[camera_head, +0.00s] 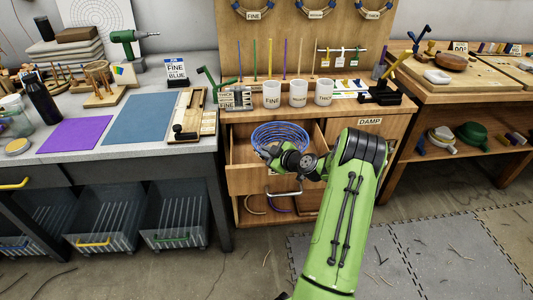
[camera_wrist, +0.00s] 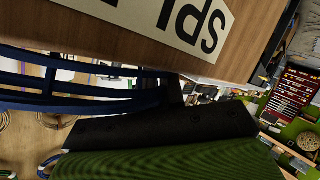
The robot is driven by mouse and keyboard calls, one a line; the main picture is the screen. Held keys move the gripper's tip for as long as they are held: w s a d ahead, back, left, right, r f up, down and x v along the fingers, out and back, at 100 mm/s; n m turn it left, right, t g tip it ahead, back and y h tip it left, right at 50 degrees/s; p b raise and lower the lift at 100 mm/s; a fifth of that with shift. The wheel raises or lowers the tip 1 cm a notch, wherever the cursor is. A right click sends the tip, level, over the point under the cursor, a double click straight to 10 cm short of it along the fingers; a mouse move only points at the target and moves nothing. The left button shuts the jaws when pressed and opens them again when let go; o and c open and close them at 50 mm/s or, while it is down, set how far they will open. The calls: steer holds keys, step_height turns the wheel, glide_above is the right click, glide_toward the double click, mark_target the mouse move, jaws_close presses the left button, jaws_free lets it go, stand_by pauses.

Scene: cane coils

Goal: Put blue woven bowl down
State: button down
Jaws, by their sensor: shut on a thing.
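The blue woven bowl (camera_head: 280,133) is an open lattice of blue strands, at the open drawer of the middle wooden cabinet in the head view. My gripper (camera_head: 265,153) is at the bowl's near side and shut on it. The dark wrist hides the bowl's near lower part. In the wrist view, blue strands of the bowl (camera_wrist: 75,102) run in from the left to a dark finger (camera_wrist: 160,126). I cannot tell whether the bowl's base touches the drawer floor.
The open drawer (camera_head: 241,151) has a handle in front. Three white cups (camera_head: 298,93) stand on the cabinet top behind. On the left bench lie a blue mat (camera_head: 139,118) and a purple mat (camera_head: 76,134). A labelled wooden panel (camera_wrist: 150,35) is close in the wrist view.

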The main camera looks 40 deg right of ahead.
steer(key=shift+f+b, duration=0.3)
steer(key=shift+b, duration=0.1)
steer(key=c, duration=1.5)
jaws_free()
